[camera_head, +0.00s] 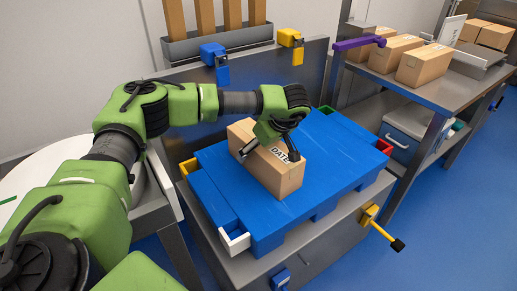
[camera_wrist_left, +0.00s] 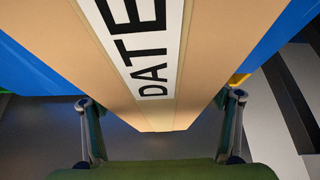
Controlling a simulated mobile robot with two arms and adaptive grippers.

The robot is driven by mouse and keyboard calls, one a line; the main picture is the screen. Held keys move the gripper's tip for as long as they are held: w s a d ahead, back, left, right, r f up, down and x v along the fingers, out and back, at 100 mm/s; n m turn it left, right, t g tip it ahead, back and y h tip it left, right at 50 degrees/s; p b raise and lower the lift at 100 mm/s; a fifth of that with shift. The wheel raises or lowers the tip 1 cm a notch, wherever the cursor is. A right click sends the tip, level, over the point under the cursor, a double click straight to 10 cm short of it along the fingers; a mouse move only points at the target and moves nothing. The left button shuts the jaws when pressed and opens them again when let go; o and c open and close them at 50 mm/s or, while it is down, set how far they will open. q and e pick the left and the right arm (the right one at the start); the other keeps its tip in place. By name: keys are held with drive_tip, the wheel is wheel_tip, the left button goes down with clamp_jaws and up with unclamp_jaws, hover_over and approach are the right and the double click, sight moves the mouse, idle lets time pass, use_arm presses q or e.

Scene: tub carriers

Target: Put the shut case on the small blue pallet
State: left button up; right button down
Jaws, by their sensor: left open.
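The case is a shut cardboard box (camera_head: 285,182) with a white label reading DATE. It stands upright on the left part of the blue pallet (camera_head: 340,150), and I see no gap beneath it. In the left wrist view the case (camera_wrist_left: 85,55) fills the middle, with blue on both sides. My left gripper (camera_head: 270,152) is over the top of the case, pointing down. Its fingers (camera_wrist_left: 160,100) are open, one on each side of the case, with small gaps visible in the wrist view. My right gripper is not in view.
The pallet lies on a grey stand with coloured corner pieces, including a white one (camera_head: 236,243) and a red one (camera_head: 384,147). A yellow handle (camera_head: 370,214) sticks out at the right. Several boxes (camera_head: 424,65) stand on a bench at right. The pallet's right part is clear.

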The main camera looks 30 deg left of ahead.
sight(272, 148)
use_arm(q)
drive_tip(key=v, duration=1.1)
drive_tip(key=shift+r, duration=0.35)
